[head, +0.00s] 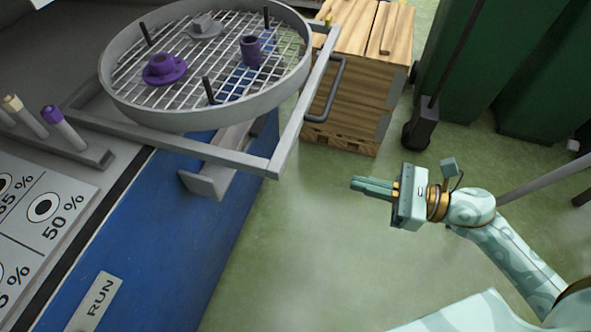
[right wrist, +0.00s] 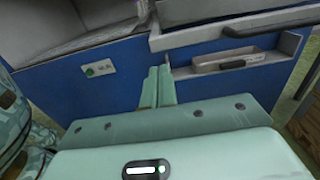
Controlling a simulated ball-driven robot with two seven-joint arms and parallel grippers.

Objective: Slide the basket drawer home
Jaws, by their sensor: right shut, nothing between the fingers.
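The basket drawer (head: 275,168) is a grey frame standing out from the blue machine, bearing a round wire basket (head: 206,112). In the basket lie purple parts (head: 165,68) and a grey part (head: 206,26). A dark bar handle (head: 337,92) is on the drawer's front side. My right gripper (head: 358,184) is shut and empty, right of and apart from the drawer. In the right wrist view its fingers (right wrist: 158,86) are together, and a grey edge with a dark handle (right wrist: 256,26) shows at upper right. My left gripper is not in view.
The blue machine side (head: 190,240) carries a RUN label (head: 97,298). Wooden crates (head: 350,75) stand behind the handle. Green bins (head: 500,65) and a dark upright tool (head: 423,122) stand at the back right. The green floor around my right gripper is clear.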

